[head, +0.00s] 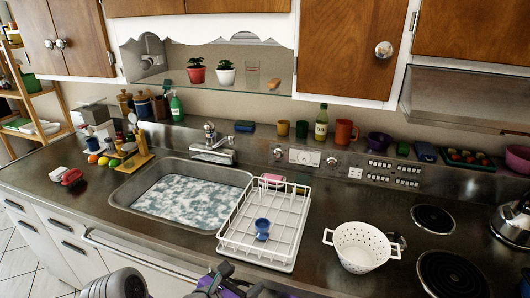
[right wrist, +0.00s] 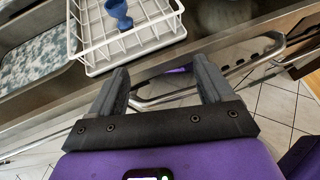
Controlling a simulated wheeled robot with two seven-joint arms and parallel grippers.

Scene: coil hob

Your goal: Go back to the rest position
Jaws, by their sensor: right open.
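My right gripper (head: 234,282) shows at the bottom edge of the head view, in front of the counter. In the right wrist view its two dark fingers (right wrist: 163,84) stand wide apart with nothing between them. The gripper is below and in front of the white dish rack (head: 228,245), apart from it. A blue egg-cup-shaped cup (head: 262,228) stands in the rack; it also shows in the right wrist view (right wrist: 119,14). My left gripper is not in view; only a grey part of my own arm shows at the lower left.
The sink (head: 190,190) with foamy water lies left of the rack. A white colander (head: 360,246) stands to its right, near the hob coils (head: 451,274) and kettle (head: 512,220). A metal rail (right wrist: 165,98) runs along the counter front near my right gripper. Tiled floor is below.

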